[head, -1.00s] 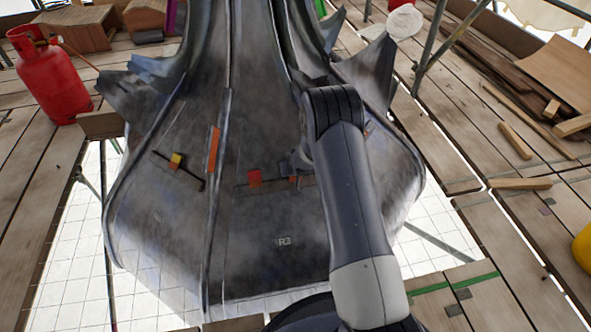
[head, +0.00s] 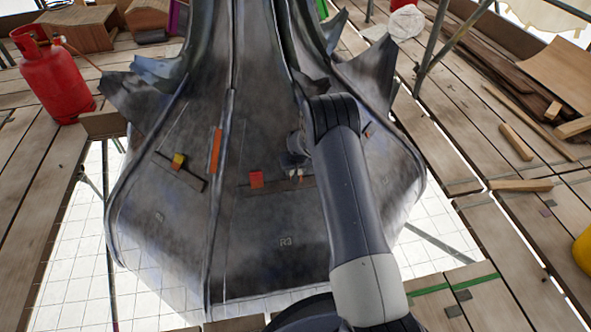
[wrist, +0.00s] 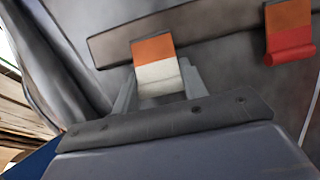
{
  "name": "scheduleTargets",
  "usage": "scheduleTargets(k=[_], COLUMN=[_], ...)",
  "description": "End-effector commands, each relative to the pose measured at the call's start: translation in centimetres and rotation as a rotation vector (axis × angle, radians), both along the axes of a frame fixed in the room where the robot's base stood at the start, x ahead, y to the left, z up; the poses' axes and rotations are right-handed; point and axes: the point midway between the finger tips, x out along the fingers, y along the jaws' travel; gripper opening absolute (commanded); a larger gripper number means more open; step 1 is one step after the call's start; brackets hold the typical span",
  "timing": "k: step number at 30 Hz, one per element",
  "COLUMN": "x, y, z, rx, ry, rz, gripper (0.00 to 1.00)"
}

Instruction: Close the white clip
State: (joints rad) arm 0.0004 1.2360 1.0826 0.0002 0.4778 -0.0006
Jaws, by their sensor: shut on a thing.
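The white clip (wrist: 158,78) is in the wrist view, a tab with an orange upper part and a white lower part, lying over a dark strip (wrist: 215,30) on the grey metal spire. My gripper (wrist: 158,88) has one finger on each side of its white part and is shut on it. In the head view my gripper (head: 296,176) is at the strip, just right of the red clip (head: 256,179), and my arm covers part of this area. Whether the white part lies flat on the metal is hard to tell.
The red clip also shows in the wrist view (wrist: 290,45), close on the right. A yellow clip (head: 178,161) and an upright orange piece (head: 214,152) are further left on the spire. Wooden scaffold planks surround it. A red gas bottle (head: 52,75) stands at the left.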

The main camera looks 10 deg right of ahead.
Motion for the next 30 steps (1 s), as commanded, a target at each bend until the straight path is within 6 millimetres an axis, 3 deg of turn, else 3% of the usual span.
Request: scheduleTargets(k=[2,3,11,20,30], x=[0.1,0.1,0.0,-0.1,-2.2], y=[0.0,0.0,0.0,0.0,0.0], z=[0.0,0.0,0.0,0.5,6.6], rx=[0.000,0.000,0.000,0.000,0.000], ry=[-0.003,-0.003,-0.002,-0.002,-0.004], rz=[0.000,0.000,0.000,0.000,0.000], gripper=[0.18,0.42,0.63,0.63,0.63])
